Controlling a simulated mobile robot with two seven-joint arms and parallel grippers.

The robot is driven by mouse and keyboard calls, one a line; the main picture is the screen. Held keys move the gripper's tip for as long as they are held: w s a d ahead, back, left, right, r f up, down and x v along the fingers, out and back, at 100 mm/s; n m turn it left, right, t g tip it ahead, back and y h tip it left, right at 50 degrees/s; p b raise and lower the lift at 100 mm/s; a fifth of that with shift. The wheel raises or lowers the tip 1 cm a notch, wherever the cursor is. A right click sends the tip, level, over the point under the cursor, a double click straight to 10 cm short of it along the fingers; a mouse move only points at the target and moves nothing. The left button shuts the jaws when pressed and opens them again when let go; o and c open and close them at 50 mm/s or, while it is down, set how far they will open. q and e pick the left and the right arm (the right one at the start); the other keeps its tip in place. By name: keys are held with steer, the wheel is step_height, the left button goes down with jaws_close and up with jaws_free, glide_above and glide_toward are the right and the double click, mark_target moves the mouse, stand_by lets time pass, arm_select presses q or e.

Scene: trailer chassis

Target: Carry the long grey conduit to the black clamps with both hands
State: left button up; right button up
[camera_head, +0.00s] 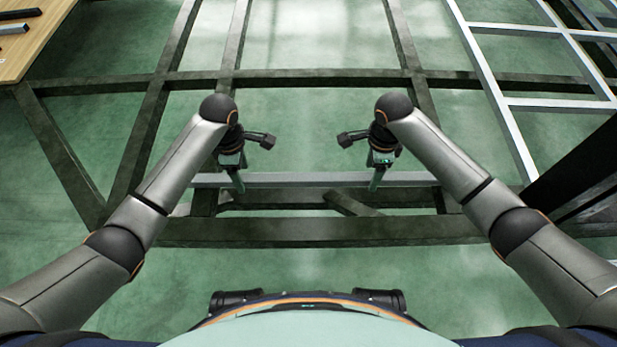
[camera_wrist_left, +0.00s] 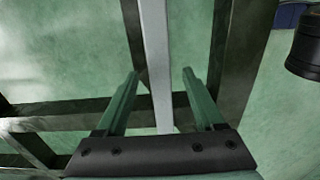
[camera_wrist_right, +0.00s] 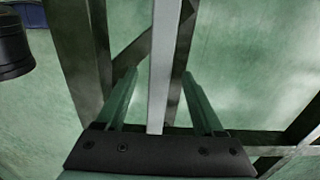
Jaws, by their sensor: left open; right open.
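The long grey conduit (camera_head: 305,179) lies level across the middle of the head view, along the near part of the dark frame. My left gripper (camera_head: 238,182) is over its left part, pointing down and open. My right gripper (camera_head: 376,182) is over its right part, also pointing down and open. In the left wrist view the conduit (camera_wrist_left: 155,45) runs between the two spread fingers (camera_wrist_left: 161,73). In the right wrist view the conduit (camera_wrist_right: 162,50) likewise runs between the spread fingers (camera_wrist_right: 160,73). No contact shows on either side. I cannot make out the black clamps.
The dark chassis frame (camera_head: 300,232) has beams running across and away over a green floor (camera_head: 310,120). A light grey metal grid (camera_head: 540,104) is at the upper right. A wooden table (camera_head: 35,45) with dark bars is at the upper left. A black beam (camera_head: 585,170) is at the right.

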arm_select(q)
steer(key=shift+f, duration=0.5)
arm_select(e)
steer(key=shift+f, duration=0.5)
arm_select(q)
jaws_close()
arm_select(e)
jaws_close()
steer(key=shift+r, duration=0.1)
stand_by(0.4)
